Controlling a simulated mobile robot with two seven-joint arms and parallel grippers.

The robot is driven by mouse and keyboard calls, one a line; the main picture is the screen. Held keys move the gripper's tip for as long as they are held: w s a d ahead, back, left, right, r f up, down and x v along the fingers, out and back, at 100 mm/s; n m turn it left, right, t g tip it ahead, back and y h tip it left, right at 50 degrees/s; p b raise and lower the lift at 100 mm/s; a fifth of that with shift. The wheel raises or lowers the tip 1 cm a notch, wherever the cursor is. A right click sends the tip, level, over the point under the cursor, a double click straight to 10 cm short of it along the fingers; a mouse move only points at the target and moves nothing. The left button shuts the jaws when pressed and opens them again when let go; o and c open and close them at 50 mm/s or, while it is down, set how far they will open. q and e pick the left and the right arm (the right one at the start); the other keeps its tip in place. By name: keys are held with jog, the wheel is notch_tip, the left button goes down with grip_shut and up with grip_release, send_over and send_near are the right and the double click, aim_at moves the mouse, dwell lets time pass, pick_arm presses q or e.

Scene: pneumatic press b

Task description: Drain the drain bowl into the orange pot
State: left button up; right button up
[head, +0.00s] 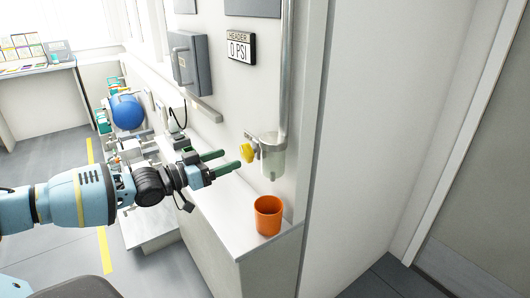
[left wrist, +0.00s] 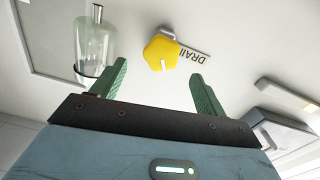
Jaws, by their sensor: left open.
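The clear drain bowl (head: 273,160) hangs on the wall under a vertical pipe. It also shows in the left wrist view (left wrist: 96,42). A yellow knob (head: 247,152) sits beside the bowl; in the left wrist view the knob (left wrist: 161,53) is next to a label reading "DRAIN". The orange pot (head: 268,216) stands upright on the white ledge below the bowl. My left gripper (head: 232,158) is open and empty, with green fingers pointing toward the knob. In the left wrist view, the knob appears beyond the gap between the fingertips (left wrist: 160,68). My right gripper is not in view.
The white ledge (head: 213,200) runs along the wall under the bowl. A blue rounded tank (head: 127,112) stands farther back. A wall edge rises right of the bowl.

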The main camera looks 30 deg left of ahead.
aim_at(244, 153)
pick_arm(q)
jog(key=shift+w+a+f, duration=0.1)
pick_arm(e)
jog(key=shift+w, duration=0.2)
pick_arm(q)
jog(key=shift+x, duration=3.85)
jog(key=c, duration=1)
